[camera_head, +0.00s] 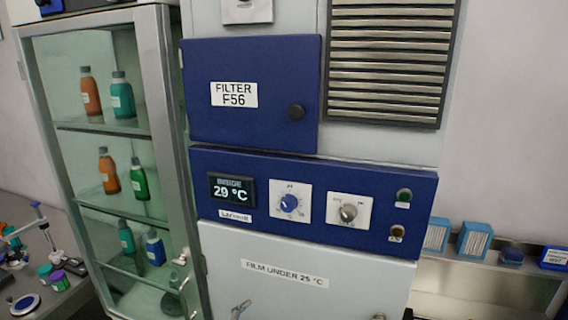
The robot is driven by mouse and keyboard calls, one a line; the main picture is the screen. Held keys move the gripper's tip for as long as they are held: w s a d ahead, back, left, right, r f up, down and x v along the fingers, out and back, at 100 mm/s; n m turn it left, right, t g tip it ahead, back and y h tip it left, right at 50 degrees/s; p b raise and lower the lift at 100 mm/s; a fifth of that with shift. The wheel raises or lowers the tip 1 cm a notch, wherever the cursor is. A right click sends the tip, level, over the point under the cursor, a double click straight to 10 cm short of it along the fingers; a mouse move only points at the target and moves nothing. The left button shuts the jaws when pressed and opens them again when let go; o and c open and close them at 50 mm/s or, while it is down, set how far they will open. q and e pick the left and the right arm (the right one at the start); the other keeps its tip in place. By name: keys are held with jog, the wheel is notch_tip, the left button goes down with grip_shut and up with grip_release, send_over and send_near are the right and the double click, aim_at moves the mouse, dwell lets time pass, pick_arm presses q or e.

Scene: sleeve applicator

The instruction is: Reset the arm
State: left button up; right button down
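Neither of my grippers can be made out in the head view. No arm is clearly visible either. A tall machine fills the middle, with a blue door (250,130) labelled FILTER F56, which looks shut. Below it is a blue control panel (370,190) with a display (232,190) reading INSIDE 29 °C, a blue knob (289,203) and a grey knob (348,212). A white lower door (290,305) is labelled FILM UNDER 25 °C. Two small metallic shapes at the bottom edge are cut off; I cannot tell what they are.
A glass-fronted cabinet (168,110) with several bottles stands at left, close against the machine. A table (75,297) at far left holds a blue-and-white stand and small jars. A metal shelf (475,268) at right carries several blue boxes.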

pick_arm(q)
jog(key=s+a+f+n+g+y, duration=0.1)
jog(key=s+a+f+n+g, duration=0.15)
jog(key=f, duration=0.55)
jog(key=s+a+f+n+g, duration=0.15)
jog(key=s+f, duration=0.25)
jog(key=f, duration=0.4)
jog(key=s+a+f+n+g+y, duration=0.1)
jog(key=s+a+f+n, duration=0.15)
jog(key=f, duration=0.55)
jog(key=s+a+f+n+g+y, duration=0.15)
jog(key=s+a+f, duration=0.25)
jog(key=s+f, duration=0.45)
jog(key=s+a+f+n+g+y, duration=0.1)
jog(key=s+a+f+n+g, duration=0.2)
jog(key=s+f, duration=0.75)
jog(key=f, duration=0.9)
jog(key=s+f, duration=0.2)
jog(key=f, duration=1)
jog(key=s+a+f+g, duration=0.2)
jog(key=s+a+f, duration=0.1)
jog(key=s+f, duration=1.3)
jog(key=shift+s+f, duration=0.3)
jog(key=shift+s, duration=0.4)
